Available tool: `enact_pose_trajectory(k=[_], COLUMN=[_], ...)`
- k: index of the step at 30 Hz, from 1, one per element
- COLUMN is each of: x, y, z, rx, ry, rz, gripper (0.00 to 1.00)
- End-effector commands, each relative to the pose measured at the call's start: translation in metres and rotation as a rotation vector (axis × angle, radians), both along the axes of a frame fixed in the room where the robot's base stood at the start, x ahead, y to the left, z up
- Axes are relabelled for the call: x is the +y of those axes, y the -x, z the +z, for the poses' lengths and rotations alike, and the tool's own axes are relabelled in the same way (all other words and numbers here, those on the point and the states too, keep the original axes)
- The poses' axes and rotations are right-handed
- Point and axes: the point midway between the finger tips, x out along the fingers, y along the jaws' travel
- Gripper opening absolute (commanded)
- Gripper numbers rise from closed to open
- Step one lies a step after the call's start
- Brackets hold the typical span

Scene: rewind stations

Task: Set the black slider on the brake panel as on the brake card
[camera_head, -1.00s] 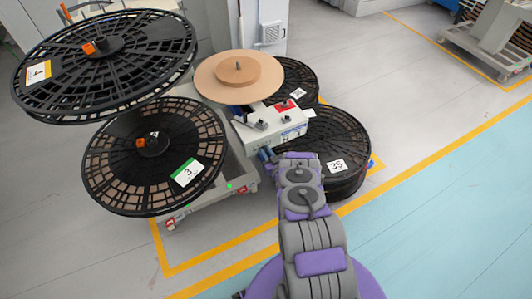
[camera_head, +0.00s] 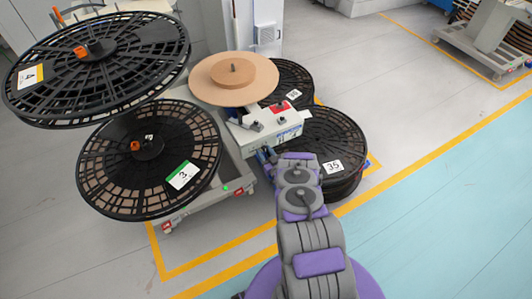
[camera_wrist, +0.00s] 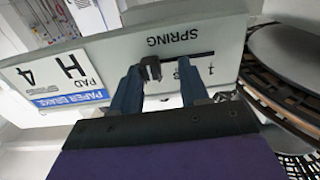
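The brake panel (camera_wrist: 205,40) fills the top of the wrist view, upside down, with the word SPRING beside a dark slot. The black slider (camera_wrist: 151,68) sits at the slot, close to the left finger's tip. The brake card (camera_wrist: 62,82), with a blue header reading PAPER BRAKE, shows PAD, H and 4. My gripper (camera_wrist: 162,72) is open, its two blue fingers apart at the panel, with the slider between them, nearer the left one. I cannot tell whether they touch. Scale marks are partly hidden by the right finger. In the head view the white brake box (camera_head: 272,130) stands beyond my arm.
Two large black reels (camera_head: 95,65) stand left of the brake box, one above the other. A brown paper roll (camera_head: 233,72) sits behind it. Stacked reels marked 35 (camera_head: 322,140) lie on the floor close at right. The blue floor (camera_head: 460,220) farther right is clear.

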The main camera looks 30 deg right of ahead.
Motion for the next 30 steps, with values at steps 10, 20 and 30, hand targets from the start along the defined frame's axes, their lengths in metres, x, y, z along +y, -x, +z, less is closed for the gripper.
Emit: enact_pose_trajectory(k=[10,20,30], x=[-0.004,-0.004,-0.007], y=[0.001,0.041,0.118], z=[-0.001,0.0,-0.002], rx=[-0.001,0.003,0.003], ry=[-0.005,-0.003,-0.006], rz=[-0.001,-0.004,-0.007], gripper=[0.49,0.49,0.49])
